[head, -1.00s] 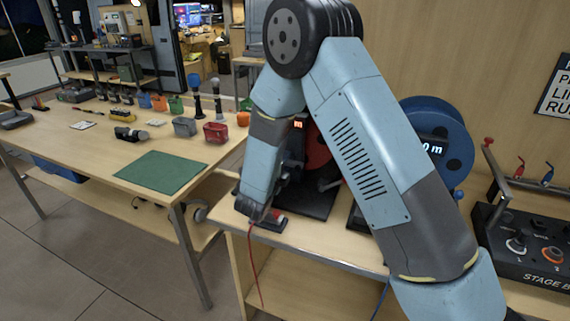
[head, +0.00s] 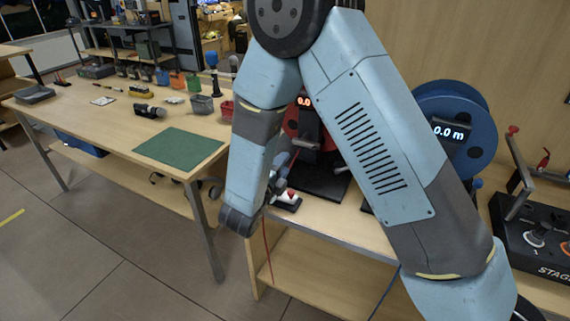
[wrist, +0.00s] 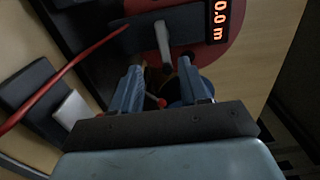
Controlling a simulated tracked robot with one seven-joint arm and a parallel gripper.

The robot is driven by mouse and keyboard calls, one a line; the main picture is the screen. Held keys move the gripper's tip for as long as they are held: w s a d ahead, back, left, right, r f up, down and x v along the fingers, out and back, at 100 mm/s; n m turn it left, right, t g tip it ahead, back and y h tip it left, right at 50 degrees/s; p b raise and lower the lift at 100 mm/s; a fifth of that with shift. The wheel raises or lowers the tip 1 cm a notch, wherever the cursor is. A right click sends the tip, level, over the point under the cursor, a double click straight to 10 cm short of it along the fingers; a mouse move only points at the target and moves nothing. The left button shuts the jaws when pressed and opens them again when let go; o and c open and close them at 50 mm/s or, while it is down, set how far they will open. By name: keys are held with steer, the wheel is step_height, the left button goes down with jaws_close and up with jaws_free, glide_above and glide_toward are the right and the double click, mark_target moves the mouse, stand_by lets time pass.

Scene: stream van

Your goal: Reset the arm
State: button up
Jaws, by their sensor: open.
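My gripper (wrist: 160,82) is open in the wrist view, with its two blue fingers apart and nothing held between them. It faces the reel stand with the red reel disc (wrist: 225,35) and the orange 0.0 m display (wrist: 217,20). A grey crank arm (wrist: 163,45) lies just beyond the fingertips; contact cannot be told. In the head view my bent arm crosses the middle, and its lower wrist end hangs at the bench's front edge. The fingers are mostly hidden there. A small red-topped device (head: 290,197) sits on the bench close by.
A red cable (head: 266,250) hangs over the bench front and crosses the wrist view's left. A blue reel (head: 455,130) and black control box (head: 540,230) stand right. The left workbench holds a green mat (head: 180,147) and several tools. Open floor lies front left.

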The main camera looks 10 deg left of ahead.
steer(key=w+d+r+n+g+y, duration=0.1)
steer(key=w+d+r+n+y, duration=0.15)
steer(key=w+r, duration=0.35)
steer(key=s+d+r+n+g+y, duration=0.1)
steer(key=d+r+n+g+y, duration=0.15)
steer(key=d+r+n, duration=0.35)
steer(key=d+r+n+g+y, duration=0.1)
steer(key=d+r+n+y, duration=0.2)
steer(key=r, duration=0.5)
steer(key=s+d+r+n+g, duration=0.1)
steer(key=s+d+n+g, duration=0.1)
steer(key=s+d, duration=0.5)
steer(key=s+d+r+n+g+h, duration=0.1)
steer(key=s+d+n, duration=0.4)
steer(key=s, duration=0.6)
steer(key=s+d+r+n+g+h, duration=0.1)
steer(key=s+d+r+n+g, duration=0.2)
steer(key=s+d, duration=0.6)
steer(key=shift+d+g, duration=0.45)
steer(key=shift+w+n, duration=0.1)
steer(key=shift+n, duration=0.15)
steer(key=shift+c, duration=0.3)
